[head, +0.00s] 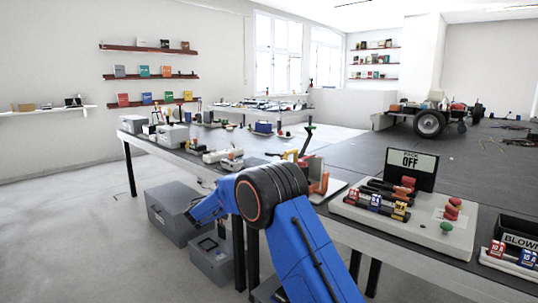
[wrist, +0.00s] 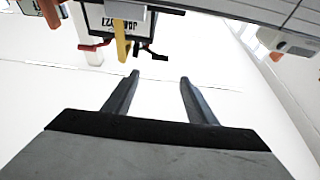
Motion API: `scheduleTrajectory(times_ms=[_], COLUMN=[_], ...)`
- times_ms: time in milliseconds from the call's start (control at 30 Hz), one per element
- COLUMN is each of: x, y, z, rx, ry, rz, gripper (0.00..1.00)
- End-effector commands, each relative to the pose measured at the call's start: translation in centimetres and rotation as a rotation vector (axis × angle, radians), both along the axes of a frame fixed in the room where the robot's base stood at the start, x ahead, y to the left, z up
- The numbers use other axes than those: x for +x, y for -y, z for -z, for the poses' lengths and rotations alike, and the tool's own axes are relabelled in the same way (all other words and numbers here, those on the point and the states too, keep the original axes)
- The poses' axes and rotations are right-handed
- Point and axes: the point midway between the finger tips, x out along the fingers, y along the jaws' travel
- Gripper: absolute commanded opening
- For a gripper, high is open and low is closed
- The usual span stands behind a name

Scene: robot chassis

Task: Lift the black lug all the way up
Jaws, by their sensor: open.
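My gripper (wrist: 160,76) is open and empty. Its two dark fingers stand apart, with pale background between them. In the wrist view, a small black lug (wrist: 152,53) sticks out at the lower right of a dark-framed label panel (wrist: 124,17), beyond my fingertips and apart from them. A yellow piece (wrist: 122,42) hangs to its left, and a red piece (wrist: 94,46) is farther left. The label's writing appears turned over. In the head view my blue arm bends left, in front of the table edge; I cannot make out the black lug for sure there.
A long dark-topped table (head: 226,166) with many small parts runs along my arm. Grey boxes (head: 176,210) stand on the floor below it. To the right are a switch board (head: 407,220) and a black OFF sign (head: 410,169). Open floor lies at left.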

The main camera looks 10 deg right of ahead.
Motion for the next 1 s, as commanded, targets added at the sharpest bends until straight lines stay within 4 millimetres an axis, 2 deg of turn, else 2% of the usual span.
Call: scheduleTrajectory(times_ms=[700,1000], x=[6.7,8.3], y=[9.5,11.6], z=[-4.8,-5.9], rx=[0.002,0.001], ry=[-0.001,-0.002], rz=[0.003,0.003], gripper=[0.52,0.52])
